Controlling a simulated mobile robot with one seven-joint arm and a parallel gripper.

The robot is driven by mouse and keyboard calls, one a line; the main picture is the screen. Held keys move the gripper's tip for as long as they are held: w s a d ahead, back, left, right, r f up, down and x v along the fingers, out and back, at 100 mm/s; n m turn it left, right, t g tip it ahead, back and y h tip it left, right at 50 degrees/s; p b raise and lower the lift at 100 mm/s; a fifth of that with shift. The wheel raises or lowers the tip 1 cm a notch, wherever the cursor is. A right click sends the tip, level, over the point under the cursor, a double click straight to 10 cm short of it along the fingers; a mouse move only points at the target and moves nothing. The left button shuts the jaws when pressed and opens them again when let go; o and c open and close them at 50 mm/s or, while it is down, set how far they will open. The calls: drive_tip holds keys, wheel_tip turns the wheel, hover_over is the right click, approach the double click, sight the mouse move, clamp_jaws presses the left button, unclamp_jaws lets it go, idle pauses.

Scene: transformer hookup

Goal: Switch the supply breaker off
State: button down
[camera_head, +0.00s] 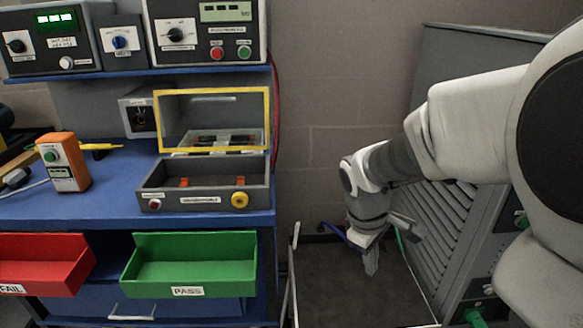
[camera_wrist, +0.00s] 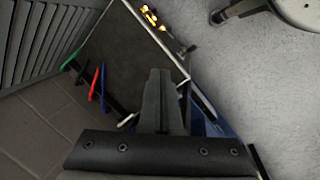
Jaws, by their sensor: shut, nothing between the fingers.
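My gripper (camera_head: 371,264) is shut and empty. It points down over the dark floor area right of the blue bench, well apart from the bench equipment. In the wrist view its fingers (camera_wrist: 159,78) are together with nothing between them. A small grey box with a dark switch (camera_head: 140,118) sits under the shelf at the back of the bench. A small dark box with a blue knob (camera_head: 120,40) stands on the shelf. The labels are too small to read, so I cannot tell which is the supply breaker, or its position.
The blue bench (camera_head: 105,210) carries an open test box with a yellow-framed lid (camera_head: 212,92) and an orange handheld meter (camera_head: 64,160). A green PASS bin (camera_head: 190,265) and red FAIL bin (camera_head: 45,262) project from its front. A grey louvred cabinet (camera_head: 455,215) stands at right.

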drive_tip(key=w+a+f+n+g+y+p, duration=0.1)
drive_tip(key=w+f+n+p, duration=0.1)
drive_tip(key=f, duration=0.8)
drive_tip(key=w+a+f+n+g+y+p, duration=0.1)
drive_tip(key=f+n, duration=0.4)
drive_tip(key=f, duration=0.5)
drive_tip(key=w+a+f+n+g+y+p, duration=0.1)
drive_tip(key=w+a+f+n+y+p, duration=0.1)
drive_tip(key=f, duration=0.7)
drive_tip(key=shift+w+f+n+g+y+p, duration=0.4)
drive_tip(key=shift+n+y+p, duration=0.1)
drive_tip(key=shift+n+p, duration=0.65)
drive_tip(key=b+x, duration=0.1)
drive_tip(key=x, duration=0.3)
drive_tip(key=b+x, duration=0.1)
drive_tip(key=x, duration=0.3)
drive_tip(key=s+d+b+x, duration=0.1)
drive_tip(key=x, duration=0.3)
drive_tip(key=shift+s+f, duration=0.15)
drive_tip(key=shift+f, duration=0.15)
drive_tip(key=shift+s+d+f, duration=0.1)
drive_tip(key=shift+s+f, duration=0.2)
drive_tip(key=shift+f, duration=0.05)
drive_tip(key=shift+s+d, duration=0.15)
